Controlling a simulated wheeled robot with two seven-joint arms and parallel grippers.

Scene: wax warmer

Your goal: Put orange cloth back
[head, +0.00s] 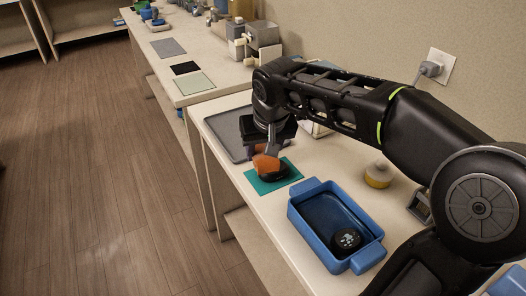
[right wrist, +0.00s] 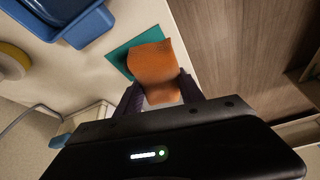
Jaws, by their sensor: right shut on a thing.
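The orange cloth (head: 264,162) hangs in my right gripper (head: 269,152), over a teal mat (head: 258,183) on the table. In the right wrist view the orange cloth (right wrist: 152,63) is between the two fingers of the right gripper (right wrist: 160,92), which is shut on it. The teal mat (right wrist: 121,55) shows behind it. In the head view a dark round object (head: 275,174) is on the mat just under the cloth; I cannot tell whether they touch. My left gripper is not in view.
A blue tray (head: 299,219) with a black round item (head: 347,240) in it stands near the mat. A yellow-based round item (head: 378,175) stands right of the mat. The table edge is close on the left.

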